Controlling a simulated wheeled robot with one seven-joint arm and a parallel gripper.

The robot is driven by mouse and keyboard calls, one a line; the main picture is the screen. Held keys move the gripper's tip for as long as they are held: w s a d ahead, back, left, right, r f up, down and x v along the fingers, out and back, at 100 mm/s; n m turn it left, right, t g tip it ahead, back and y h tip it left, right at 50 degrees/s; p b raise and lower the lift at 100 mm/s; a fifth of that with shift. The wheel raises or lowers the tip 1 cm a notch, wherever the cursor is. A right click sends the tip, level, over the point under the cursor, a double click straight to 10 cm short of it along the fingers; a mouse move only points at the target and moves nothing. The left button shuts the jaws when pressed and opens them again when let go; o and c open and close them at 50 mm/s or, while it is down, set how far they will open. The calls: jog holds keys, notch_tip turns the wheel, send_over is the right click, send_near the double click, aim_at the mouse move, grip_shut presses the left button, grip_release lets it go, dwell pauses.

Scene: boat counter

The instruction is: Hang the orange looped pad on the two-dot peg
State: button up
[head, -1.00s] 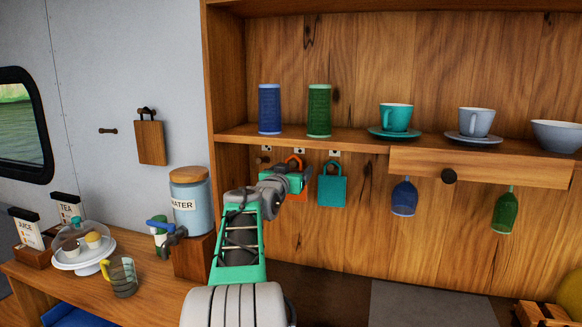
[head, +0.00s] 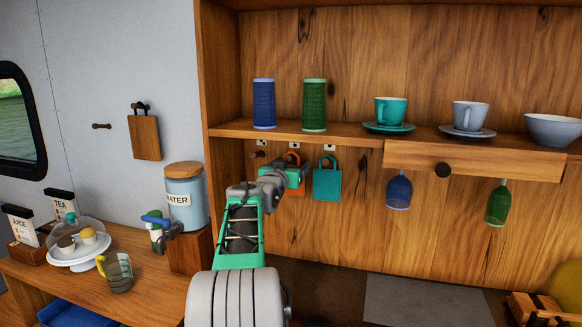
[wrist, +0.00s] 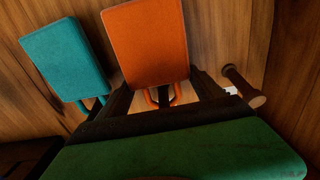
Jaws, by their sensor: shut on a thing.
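The orange pad (wrist: 147,42) with its loop shows large in the wrist view. In the head view the orange pad (head: 293,155) shows mostly as its loop under the middle label, the rest largely hidden behind my gripper. My gripper (wrist: 162,92) is shut on the orange pad at its loop end, a finger on each side. In the head view my gripper (head: 298,173) is just below the shelf. A bare wooden peg (wrist: 243,86) sticks out beside it, also in the head view (head: 259,154). I cannot read the dots on the labels or tell whether the loop encircles a peg.
A teal looped pad (head: 327,182) hangs close right of my gripper. The shelf (head: 350,135) is just above, with a blue cup (head: 264,103) and a green cup (head: 314,104). A blue glass (head: 399,191) hangs farther right. The wall below is clear.

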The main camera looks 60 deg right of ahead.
jog(key=o, duration=1.4)
jog(key=a+b, duration=0.1)
jog(key=a, duration=0.1)
jog(key=a+b, duration=0.1)
jog(key=a, duration=0.2)
jog(key=s+a, duration=0.1)
jog(key=a, duration=0.1)
jog(key=shift+s+a+b, duration=0.1)
jog(key=shift+a+b, duration=0.25)
jog(key=shift+b, duration=0.05)
